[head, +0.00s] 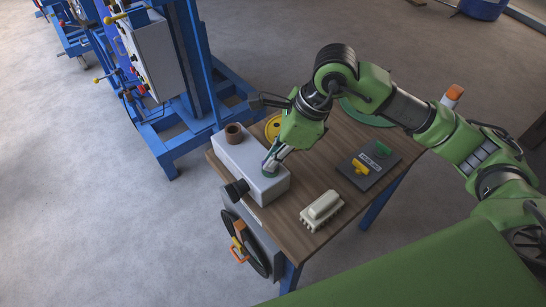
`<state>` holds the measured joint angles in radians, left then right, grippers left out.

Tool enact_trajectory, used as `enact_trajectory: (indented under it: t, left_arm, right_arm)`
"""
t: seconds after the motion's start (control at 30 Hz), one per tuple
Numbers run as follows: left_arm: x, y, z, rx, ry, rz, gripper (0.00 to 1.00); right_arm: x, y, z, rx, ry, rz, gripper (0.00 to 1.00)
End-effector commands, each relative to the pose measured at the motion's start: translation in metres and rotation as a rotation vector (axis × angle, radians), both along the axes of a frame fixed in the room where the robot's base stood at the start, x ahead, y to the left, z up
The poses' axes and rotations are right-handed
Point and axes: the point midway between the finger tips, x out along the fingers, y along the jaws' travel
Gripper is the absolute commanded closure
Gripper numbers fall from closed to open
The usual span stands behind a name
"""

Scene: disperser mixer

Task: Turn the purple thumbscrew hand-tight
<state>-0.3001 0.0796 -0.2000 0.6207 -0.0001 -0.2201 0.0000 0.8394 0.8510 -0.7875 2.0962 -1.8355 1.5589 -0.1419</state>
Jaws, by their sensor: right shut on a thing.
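A light grey box (237,160) lies along the left edge of the wooden table (312,172). My right gripper (269,168) reaches down from the right onto the near part of the box's top. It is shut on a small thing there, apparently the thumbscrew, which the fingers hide. No purple shows, so I cannot tell how far it is screwed in. A brown ring-shaped cup (234,133) stands on the far end of the box, and a black knob (236,190) sticks out of its near left side. My left gripper is not in view.
Right of the box are a cream ribbed block (321,209), a dark board (369,164) with yellow and green handles, and a yellow disc (272,127). A blue-framed machine (190,95) stands behind left. Black loops (243,245) hang on the table's near side.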

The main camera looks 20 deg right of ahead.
Motion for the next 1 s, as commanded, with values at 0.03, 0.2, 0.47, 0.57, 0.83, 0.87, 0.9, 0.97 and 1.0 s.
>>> enact_trajectory:
  t: [0.03,0.2,0.47,0.57,0.83,0.87,0.9,0.97,1.0]
  left_arm:
    - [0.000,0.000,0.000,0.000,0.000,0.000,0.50]
    - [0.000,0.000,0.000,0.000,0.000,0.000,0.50]
    - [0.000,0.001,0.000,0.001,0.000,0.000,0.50]
    - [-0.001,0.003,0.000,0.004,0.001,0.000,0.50]
    - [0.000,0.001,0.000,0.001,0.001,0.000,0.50]
    - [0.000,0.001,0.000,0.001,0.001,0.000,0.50]
    - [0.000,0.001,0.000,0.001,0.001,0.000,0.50]
    - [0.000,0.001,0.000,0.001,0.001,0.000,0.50]
    - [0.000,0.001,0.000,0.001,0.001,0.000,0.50]
  right_arm:
    - [0.001,0.000,0.001,-0.001,-0.004,-0.002,1.00]
    - [0.001,0.000,0.001,0.000,-0.003,0.000,0.75]
    - [0.001,0.000,0.001,0.000,-0.002,0.000,0.75]
    - [0.000,-0.001,0.003,0.000,-0.002,0.000,0.75]
    - [-0.005,-0.016,0.042,-0.001,-0.007,-0.001,0.75]
    - [-0.006,-0.018,0.049,-0.001,-0.009,-0.001,0.75]
    - [-0.007,-0.022,0.057,-0.001,-0.008,-0.002,0.75]
    - [-0.009,-0.026,0.069,0.000,-0.008,-0.002,0.75]
    - [-0.011,-0.029,0.076,-0.001,-0.007,-0.002,0.75]
